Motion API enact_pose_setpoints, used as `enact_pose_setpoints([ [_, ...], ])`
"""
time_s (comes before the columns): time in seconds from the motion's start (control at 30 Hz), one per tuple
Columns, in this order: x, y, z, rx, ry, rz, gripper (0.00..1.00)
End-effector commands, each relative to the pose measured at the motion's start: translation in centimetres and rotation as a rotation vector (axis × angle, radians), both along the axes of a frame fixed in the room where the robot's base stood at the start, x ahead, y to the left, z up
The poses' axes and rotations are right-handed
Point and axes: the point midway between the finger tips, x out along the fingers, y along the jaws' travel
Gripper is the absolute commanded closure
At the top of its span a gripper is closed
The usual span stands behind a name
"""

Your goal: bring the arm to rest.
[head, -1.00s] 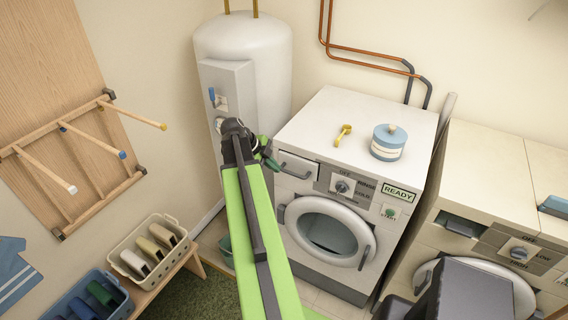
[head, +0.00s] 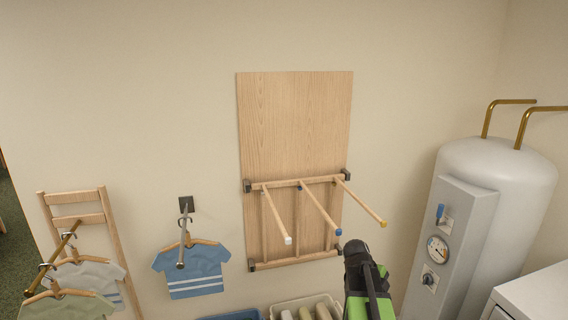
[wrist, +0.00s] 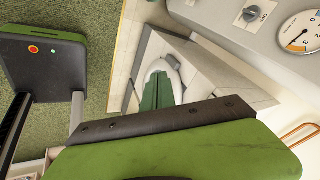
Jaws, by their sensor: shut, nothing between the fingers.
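My gripper (wrist: 157,90) shows in the wrist view as narrow green fingers, close together and empty, beyond a dark bolted plate. In the head view my green and black arm (head: 366,285) rises from the bottom edge, right of centre. Its dark upper joint is below the wall rack's pegs in the picture. The gripper itself cannot be made out in the head view.
A wooden peg rack (head: 300,262) juts from the wall near my arm. A white water heater (head: 495,185) stands to the right, with a pale machine top (head: 540,295) beside it. A blue shirt (head: 192,270) hangs at left. Trays with shoes lie below the rack.

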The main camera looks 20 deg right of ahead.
Motion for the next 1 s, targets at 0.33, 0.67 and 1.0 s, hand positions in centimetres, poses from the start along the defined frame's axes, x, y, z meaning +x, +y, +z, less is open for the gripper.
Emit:
enact_pose_setpoints([
  [0.33, 3.4, 28.1, -7.3, 0.324, 0.315, 1.277, 1.0],
  [0.67, 1.2, 34.2, -7.6, 0.393, 0.523, 2.36, 1.0],
  [1.0, 1.2, 34.1, -7.6, 0.361, 0.581, 2.536, 1.0],
])
